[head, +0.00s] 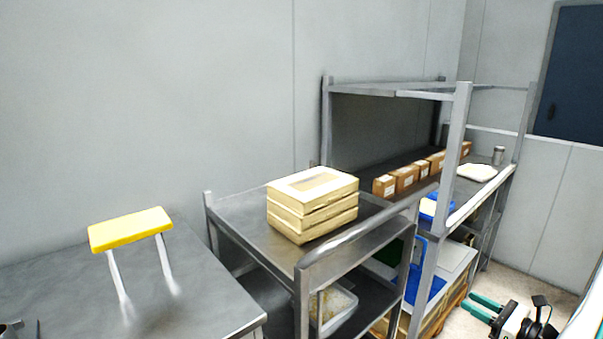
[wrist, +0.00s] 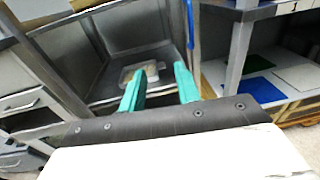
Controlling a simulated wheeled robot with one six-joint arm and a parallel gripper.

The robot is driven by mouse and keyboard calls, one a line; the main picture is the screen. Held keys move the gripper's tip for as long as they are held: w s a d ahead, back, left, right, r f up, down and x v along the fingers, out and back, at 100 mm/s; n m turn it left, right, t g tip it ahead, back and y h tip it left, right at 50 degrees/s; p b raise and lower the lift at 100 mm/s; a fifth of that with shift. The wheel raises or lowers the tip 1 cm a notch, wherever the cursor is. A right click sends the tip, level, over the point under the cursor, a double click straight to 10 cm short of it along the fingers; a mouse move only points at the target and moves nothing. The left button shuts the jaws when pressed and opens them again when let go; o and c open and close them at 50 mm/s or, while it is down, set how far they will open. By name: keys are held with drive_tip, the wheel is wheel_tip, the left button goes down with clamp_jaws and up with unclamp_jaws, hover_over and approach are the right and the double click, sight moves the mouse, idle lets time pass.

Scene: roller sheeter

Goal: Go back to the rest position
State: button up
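My gripper (head: 480,307) is at the lower right of the head view, low over the floor and to the right of the shelving rack. In the wrist view its two green fingers (wrist: 160,82) stand apart with nothing held between them. Beyond the fingertips, a pale object (wrist: 150,70) lies on a dark shelf, well away from them.
A steel cart (head: 240,228) carries a stack of cream boxes (head: 313,205). A rack (head: 462,120) behind it holds several cardboard boxes (head: 405,178). A yellow-topped stand (head: 130,229) is on the steel table (head: 205,290) at left. Floor (head: 515,283) is open right of the rack.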

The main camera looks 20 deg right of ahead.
drive_tip(key=s+a+r+n+g+y, duration=0.25)
drive_tip(key=a+r+n+g, duration=0.25)
drive_tip(key=a+n+g, duration=0.4)
drive_tip(key=s+a+r+n+g+y, duration=0.2)
drive_tip(key=a+r+n+g+y, duration=0.3)
drive_tip(key=a+n, duration=0.45)
drive_tip(key=s+a+r+n+h, duration=0.4)
drive_tip(key=a+r+n+h, duration=0.2)
drive_tip(key=a+r+n, duration=0.1)
drive_tip(key=s+a+r+n+g+h, duration=0.1)
drive_tip(key=s+a+r+n+h, duration=0.3)
drive_tip(key=a+r+n+h, duration=0.2)
drive_tip(key=shift+a+r+n, duration=0.45)
drive_tip(key=shift+a+r, duration=0.25)
drive_tip(key=shift+a, duration=0.1)
drive_tip(key=shift+h, duration=0.25)
